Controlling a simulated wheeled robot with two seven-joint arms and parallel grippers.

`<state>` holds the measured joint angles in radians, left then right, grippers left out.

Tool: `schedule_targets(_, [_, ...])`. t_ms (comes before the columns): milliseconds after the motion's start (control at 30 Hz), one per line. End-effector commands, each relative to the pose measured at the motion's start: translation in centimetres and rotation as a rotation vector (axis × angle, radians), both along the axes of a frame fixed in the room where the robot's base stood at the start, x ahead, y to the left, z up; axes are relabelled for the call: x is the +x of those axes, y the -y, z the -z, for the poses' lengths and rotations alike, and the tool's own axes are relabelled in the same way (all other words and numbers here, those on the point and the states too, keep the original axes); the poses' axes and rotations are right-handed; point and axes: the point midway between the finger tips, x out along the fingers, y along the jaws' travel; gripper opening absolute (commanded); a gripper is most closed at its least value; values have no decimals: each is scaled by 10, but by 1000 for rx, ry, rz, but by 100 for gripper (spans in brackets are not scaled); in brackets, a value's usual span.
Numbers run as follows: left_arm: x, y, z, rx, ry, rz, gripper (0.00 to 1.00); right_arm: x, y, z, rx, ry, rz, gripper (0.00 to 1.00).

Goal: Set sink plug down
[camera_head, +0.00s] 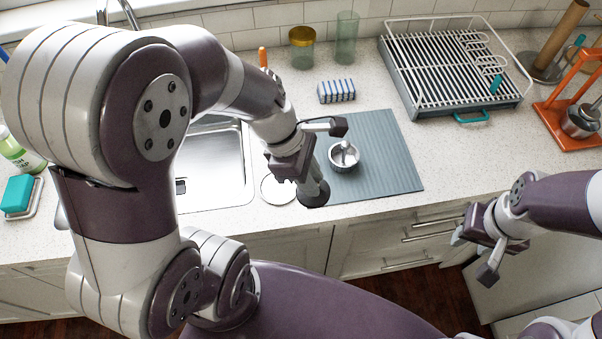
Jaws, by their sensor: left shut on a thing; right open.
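The sink plug (344,160) is a small round steel cup with a knob in its middle. It shows over the ribbed grey mat (390,174) right of the sink. My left gripper (337,129) is above it, its dark fingertip close to the knob, and is shut on the plug. The exact contact is too small to make out, and I cannot tell whether the plug touches the mat. My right gripper (473,256) is open and empty, in front of the counter's edge at the right.
A grey cylinder with a dark round end (314,195) is close beside my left gripper. A white ring (270,194) lies near the sink (213,178). The mat's right part is clear.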

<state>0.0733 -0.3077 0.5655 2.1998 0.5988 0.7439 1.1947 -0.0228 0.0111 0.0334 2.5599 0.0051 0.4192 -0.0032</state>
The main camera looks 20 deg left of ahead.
Motion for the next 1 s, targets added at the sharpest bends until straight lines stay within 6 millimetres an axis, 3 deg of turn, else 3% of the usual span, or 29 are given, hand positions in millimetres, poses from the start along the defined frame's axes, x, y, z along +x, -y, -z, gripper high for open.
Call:
schedule_targets(200, [28,-59,39,-2,-4,-10,0,0,0,4,0,0,0,43])
schedule_targets(333, [38,-80,53,-1,-2,-6,0,0,0,3,0,0,0,43])
schedule_targets(433, [41,-87,60,-1,-2,-3,0,0,0,3,0,0,0,43])
schedule_targets(633, [41,-87,94,-1,-3,-2,0,0,0,5,0,0,0,43])
schedule_targets(1000, [42,-87,101,0,0,-2,0,0,0,8,0,0,0,43])
